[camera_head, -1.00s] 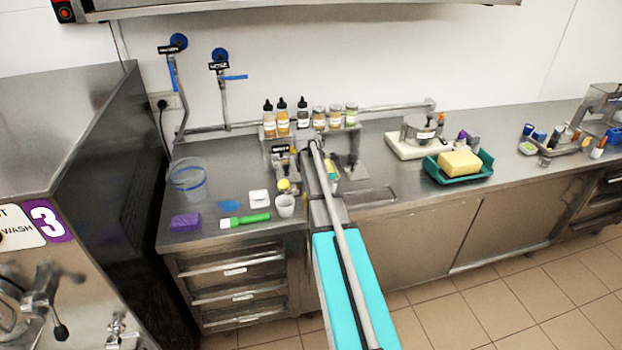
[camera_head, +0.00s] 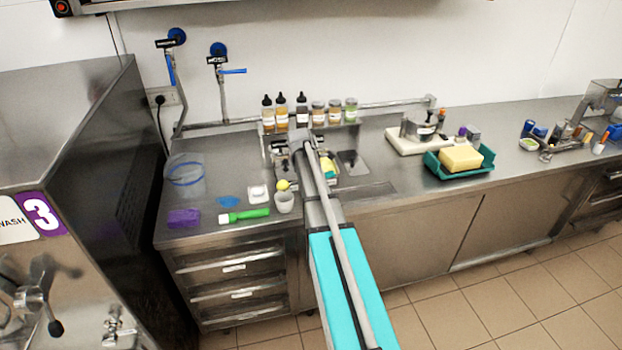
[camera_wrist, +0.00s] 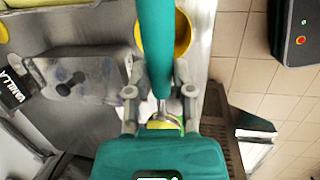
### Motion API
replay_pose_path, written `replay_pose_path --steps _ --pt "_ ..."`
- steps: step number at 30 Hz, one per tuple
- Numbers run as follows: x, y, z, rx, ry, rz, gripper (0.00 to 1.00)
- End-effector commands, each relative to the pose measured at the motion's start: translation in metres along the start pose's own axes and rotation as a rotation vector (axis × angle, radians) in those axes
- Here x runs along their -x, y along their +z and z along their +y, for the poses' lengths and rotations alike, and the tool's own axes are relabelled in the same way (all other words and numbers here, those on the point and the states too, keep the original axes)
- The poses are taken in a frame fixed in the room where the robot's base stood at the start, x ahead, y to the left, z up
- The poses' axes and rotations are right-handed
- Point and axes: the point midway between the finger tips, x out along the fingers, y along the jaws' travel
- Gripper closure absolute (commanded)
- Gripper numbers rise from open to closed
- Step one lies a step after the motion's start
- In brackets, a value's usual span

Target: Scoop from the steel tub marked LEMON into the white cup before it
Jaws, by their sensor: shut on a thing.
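In the wrist view my gripper (camera_wrist: 160,97) is shut on a teal-handled tool (camera_wrist: 153,45) with a metal shaft. A yellow mass (camera_wrist: 161,123) shows at the tool's far end, partly hidden by the gripper body. In the head view the white cup (camera_head: 284,203) stands upright near the counter's front edge. A yellow lump (camera_head: 283,185) shows just behind and above its rim; I cannot tell whether it touches the cup. The steel tubs (camera_head: 281,160) are partly hidden by my arm. No LEMON mark is readable. The gripper's fingers are hidden in the head view.
Several bottles (camera_head: 301,112) stand behind the tubs.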

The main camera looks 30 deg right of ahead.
Motion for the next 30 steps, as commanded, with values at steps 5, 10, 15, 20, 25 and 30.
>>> replay_pose_path --steps 5,10,15,20,25,30 --pt "0.012 -0.004 0.002 0.021 0.000 -0.098 1.00" --pt "0.021 -0.007 0.004 0.042 0.001 -0.204 1.00" --pt "0.031 -0.010 0.006 0.064 0.003 -0.316 1.00" --pt "0.037 -0.017 0.008 0.086 0.004 -0.422 1.00" --pt "0.045 -0.024 0.010 0.108 0.004 -0.536 1.00" --pt "0.053 -0.031 0.011 0.132 0.004 -0.652 1.00"
